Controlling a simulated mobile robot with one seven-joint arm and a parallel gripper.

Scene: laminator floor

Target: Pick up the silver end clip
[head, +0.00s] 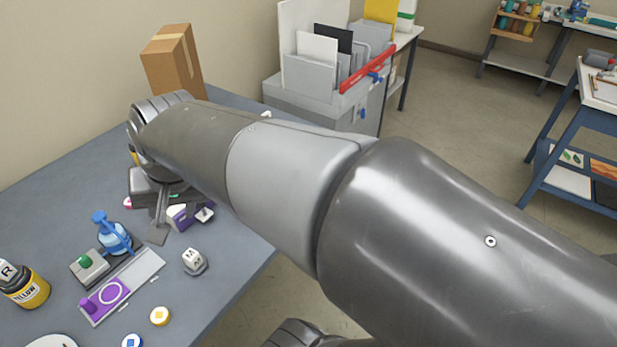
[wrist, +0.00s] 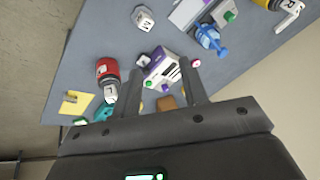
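I cannot make out the silver end clip for certain. A small silver-grey piece with a dark top (wrist: 143,60) lies beside a white and purple block (wrist: 163,68) in the wrist view; it may be the clip. In the head view that small piece (head: 204,214) shows just right of the purple block (head: 182,217). My gripper (wrist: 163,68) is open, its two fingers apart over the table with the purple block showing between them. In the head view my arm hides much of the gripper (head: 160,232) and the table behind it.
A red bottle (wrist: 108,78), yellow notes (wrist: 75,103) and a white lettered block (wrist: 143,18) lie around. A blue dispenser (head: 114,236), a green-knobbed block (head: 89,266) and a yellow bottle (head: 24,287) stand left. A cardboard box (head: 174,62) stands at the back.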

